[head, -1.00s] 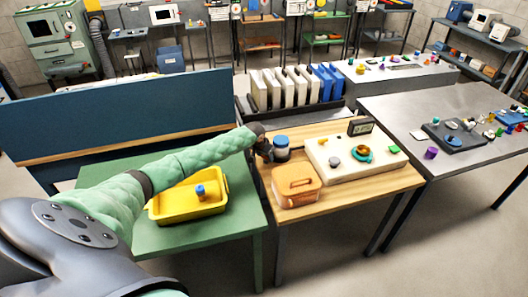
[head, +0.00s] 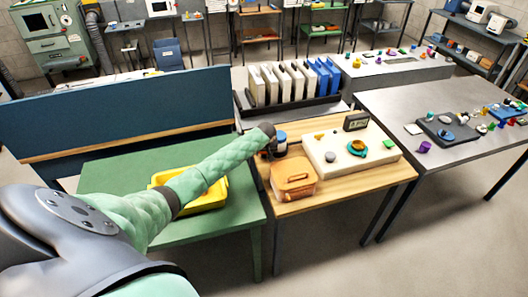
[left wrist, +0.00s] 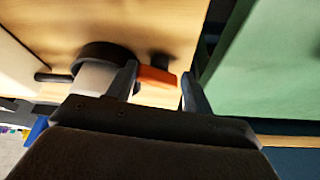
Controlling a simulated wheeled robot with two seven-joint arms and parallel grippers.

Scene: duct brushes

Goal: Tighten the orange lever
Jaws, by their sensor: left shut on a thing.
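My left gripper (left wrist: 158,90) has its two fingers on either side of the orange lever (left wrist: 156,76), and it is shut on it. The lever is a short, flat orange piece beside a black ring (left wrist: 104,54) on a pale round body. In the head view my left gripper (head: 268,152) is beside the dark, blue-topped cylinder (head: 280,137) at the left of the wooden table. The lever is hidden there by the gripper and arm. My right gripper is not in view.
An orange lidded box (head: 294,180) stands close in front of the cylinder. A cream panel (head: 340,167) with a teal ring and a small display is to the right. A yellow tray (head: 208,203) on the green table (head: 225,228) is partly behind my arm.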

